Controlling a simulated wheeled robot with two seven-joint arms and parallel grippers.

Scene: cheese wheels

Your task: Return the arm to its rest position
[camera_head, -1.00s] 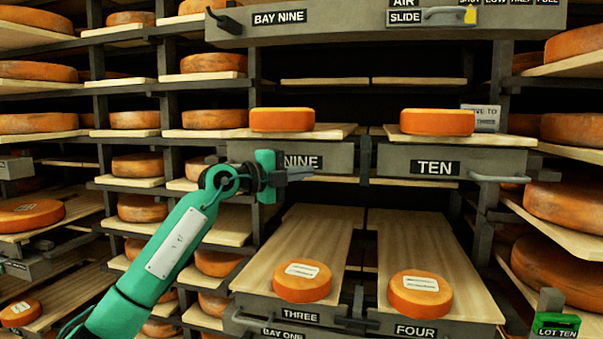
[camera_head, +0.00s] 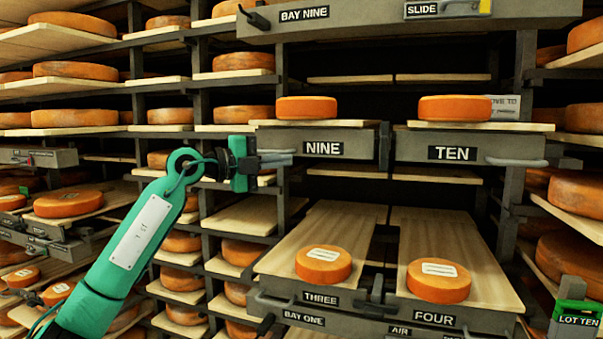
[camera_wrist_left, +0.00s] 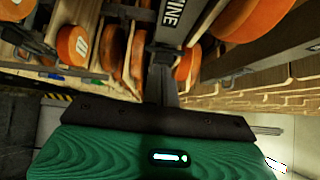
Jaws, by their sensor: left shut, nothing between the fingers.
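My left gripper (camera_head: 277,160) is shut and empty. It points right, at the left end of the drawer front marked NINE (camera_head: 324,148); whether it touches the front I cannot tell. My green left arm (camera_head: 140,235) rises from the lower left. In the left wrist view the green gripper body (camera_wrist_left: 160,150) fills the bottom, with cheese wheels and a drawer front beyond it. My right gripper is not in view.
Cheese wheels stand on shelf NINE (camera_head: 306,107) and on shelf TEN (camera_head: 455,108). Labelled wheels lie on pulled-out board THREE (camera_head: 323,264) and board FOUR (camera_head: 438,281). Racks of wheels stand left (camera_head: 75,117) and right. A green LOT TEN tag (camera_head: 575,322) is at lower right.

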